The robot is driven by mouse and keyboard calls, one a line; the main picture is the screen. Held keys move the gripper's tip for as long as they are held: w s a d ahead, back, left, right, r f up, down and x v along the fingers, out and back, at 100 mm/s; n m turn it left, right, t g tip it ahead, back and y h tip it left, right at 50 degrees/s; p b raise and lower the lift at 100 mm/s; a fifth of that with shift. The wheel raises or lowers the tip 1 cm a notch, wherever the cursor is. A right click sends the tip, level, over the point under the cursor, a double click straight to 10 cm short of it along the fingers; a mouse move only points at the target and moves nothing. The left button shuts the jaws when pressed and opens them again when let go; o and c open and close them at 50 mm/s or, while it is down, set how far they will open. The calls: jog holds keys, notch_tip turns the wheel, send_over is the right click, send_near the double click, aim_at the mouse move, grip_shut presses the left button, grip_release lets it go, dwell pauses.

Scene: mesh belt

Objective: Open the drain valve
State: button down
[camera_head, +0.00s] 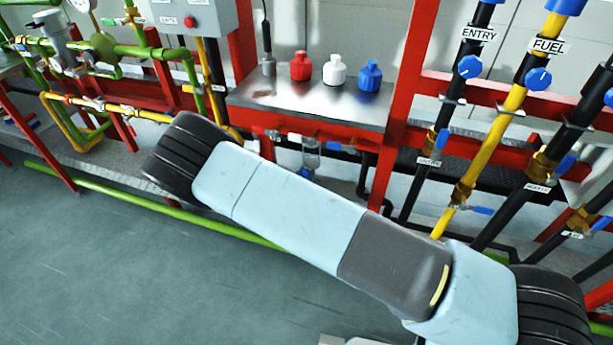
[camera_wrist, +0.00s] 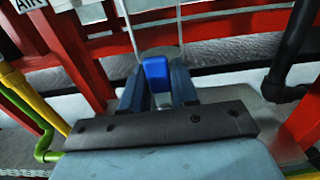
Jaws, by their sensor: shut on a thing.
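In the wrist view, a blue valve handle (camera_wrist: 156,69) sits between the two dark blue-grey fingers of my gripper (camera_wrist: 157,83). The fingers are shut on it, one on each side. No label shows on this handle, so I cannot read whether it is the drain valve's. The valve body is hidden behind the gripper.
The wrist view shows red frame bars (camera_wrist: 215,28), a black pipe (camera_wrist: 294,55) at right and a yellow pipe (camera_wrist: 28,92) at left. In the head view, red, white and blue bottles stand on the metal shelf (camera_head: 283,102). Labelled pipes with blue valve handles (camera_head: 538,77) crowd the right.

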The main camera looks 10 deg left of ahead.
jog(key=c, duration=1)
grip_release()
jog(key=shift+o, duration=0.2)
jog(key=s+a, duration=0.1)
jog(key=s, duration=1.2)
jog(key=shift+s, duration=0.35)
jog(key=shift+f, duration=0.1)
